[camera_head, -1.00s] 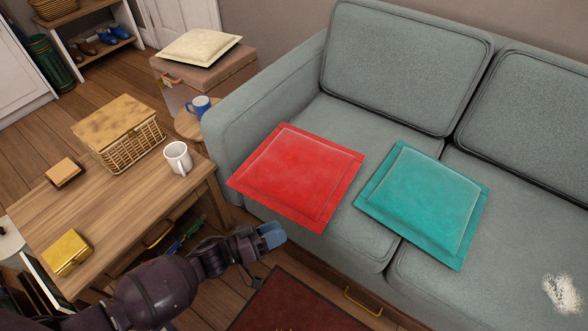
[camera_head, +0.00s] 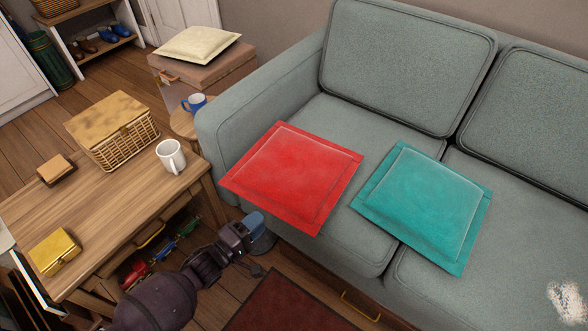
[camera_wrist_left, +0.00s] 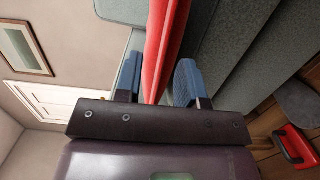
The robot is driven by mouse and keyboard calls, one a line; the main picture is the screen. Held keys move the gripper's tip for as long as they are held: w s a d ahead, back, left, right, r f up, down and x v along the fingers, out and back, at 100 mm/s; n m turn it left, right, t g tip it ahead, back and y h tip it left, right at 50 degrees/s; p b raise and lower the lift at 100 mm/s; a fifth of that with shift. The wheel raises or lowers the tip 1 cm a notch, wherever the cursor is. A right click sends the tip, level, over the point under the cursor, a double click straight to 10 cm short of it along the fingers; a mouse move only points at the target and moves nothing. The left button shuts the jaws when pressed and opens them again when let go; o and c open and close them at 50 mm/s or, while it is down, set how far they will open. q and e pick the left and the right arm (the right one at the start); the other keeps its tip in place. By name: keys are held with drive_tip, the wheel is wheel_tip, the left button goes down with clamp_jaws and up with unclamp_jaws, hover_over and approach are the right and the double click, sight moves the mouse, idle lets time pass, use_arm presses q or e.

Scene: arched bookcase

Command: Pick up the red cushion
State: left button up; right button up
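The red cushion (camera_head: 292,178) lies on the left seat of the grey-green sofa, its near corner reaching over the front edge. My left gripper (camera_head: 257,226) is low in front of the sofa, just below the cushion's near-left edge. In the left wrist view the cushion (camera_wrist_left: 163,45) is seen edge-on, its edge between the blue fingers of my left gripper (camera_wrist_left: 157,83). The fingers stand apart, and I see no firm grip on the cushion. My right gripper is not in view.
A teal cushion (camera_head: 425,205) lies right of the red one on the sofa (camera_head: 350,125). A wooden table (camera_head: 110,205) with a wicker basket (camera_head: 112,132), white mug (camera_head: 171,156) and gold box (camera_head: 55,251) stands left. A dark red rug (camera_head: 285,302) covers floor near the sofa.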

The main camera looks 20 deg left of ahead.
sight(271, 212)
use_arm(q)
drive_tip(key=b+x, duration=0.1)
drive_tip(key=x, duration=0.1)
drive_tip(key=f+b+x, duration=0.1)
drive_tip(key=x, duration=0.1)
drive_tip(key=shift+w+d, duration=0.15)
drive_tip(key=shift+w, duration=0.05)
drive_tip(key=shift+w+d+r, duration=0.15)
drive_tip(key=shift+w, duration=0.25)
clamp_jaws()
